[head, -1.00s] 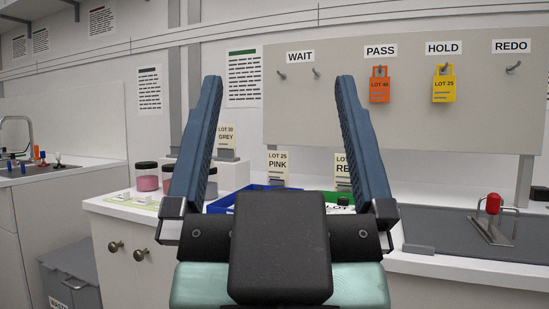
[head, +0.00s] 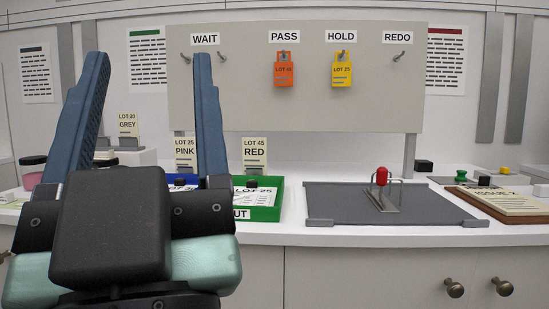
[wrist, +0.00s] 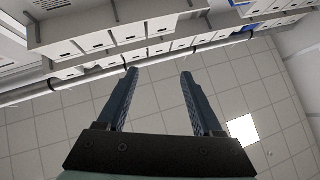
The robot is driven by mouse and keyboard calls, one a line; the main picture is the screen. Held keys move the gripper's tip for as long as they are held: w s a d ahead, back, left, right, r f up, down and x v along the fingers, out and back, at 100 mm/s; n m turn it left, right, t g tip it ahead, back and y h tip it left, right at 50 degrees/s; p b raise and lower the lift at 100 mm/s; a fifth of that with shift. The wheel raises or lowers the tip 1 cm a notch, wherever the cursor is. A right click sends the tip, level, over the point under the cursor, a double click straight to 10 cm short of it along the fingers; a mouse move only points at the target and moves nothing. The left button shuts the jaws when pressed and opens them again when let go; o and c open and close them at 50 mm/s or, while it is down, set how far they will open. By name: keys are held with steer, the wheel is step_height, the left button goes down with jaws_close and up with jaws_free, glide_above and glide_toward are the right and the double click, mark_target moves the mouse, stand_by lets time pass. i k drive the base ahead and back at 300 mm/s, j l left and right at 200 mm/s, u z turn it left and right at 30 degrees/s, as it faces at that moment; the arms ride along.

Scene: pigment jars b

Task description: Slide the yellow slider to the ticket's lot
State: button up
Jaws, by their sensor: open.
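My gripper (head: 150,58) is open and empty, raised in front of the counter at the left of the head view. In the wrist view its two fingers (wrist: 158,73) point at the ceiling area with nothing between them. A white paper marked LOT 25 (head: 258,196) lies in a green tray (head: 276,212) and may be the ticket; a small black object sits on it. I cannot clearly make out a yellow slider.
A grey board carries hooks, an orange LOT 40 tag (head: 283,70) and a yellow LOT 25 tag (head: 341,71). Cards for PINK (head: 185,152) and RED (head: 255,152) stand behind the trays. A grey mat (head: 340,205) holds a red-handled fixture (head: 381,177). A brown clipboard (head: 490,207) lies right.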

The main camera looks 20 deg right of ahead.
mark_target(506, 170)
steer(key=z, duration=1.2)
